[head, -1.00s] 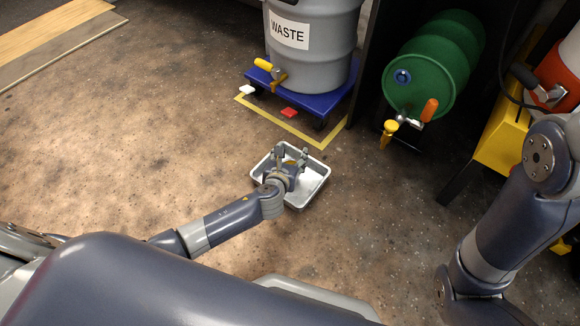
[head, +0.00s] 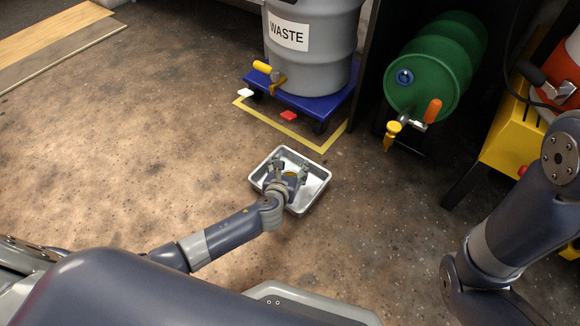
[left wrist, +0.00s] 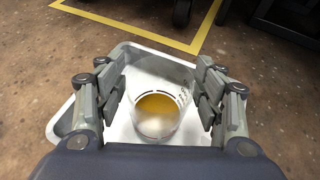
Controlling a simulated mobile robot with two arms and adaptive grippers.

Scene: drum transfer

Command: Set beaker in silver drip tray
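The silver drip tray (head: 316,185) lies on the floor in front of the waste drum; its rim also shows in the left wrist view (left wrist: 60,128). A clear beaker (left wrist: 158,112) with amber liquid stands upright inside the tray in the left wrist view. My left gripper (head: 289,170) is over the tray. In the left wrist view its fingers (left wrist: 160,95) are spread on both sides of the beaker, with gaps between pads and glass. In the head view the gripper mostly hides the beaker. My right arm shows at the right, but its gripper is out of view.
A grey waste drum (head: 312,60) stands on a blue dolly (head: 300,103) behind the tray, with yellow floor tape (head: 290,133) around it. A green drum (head: 425,75) with a tap lies to the right. Open floor lies left of the tray.

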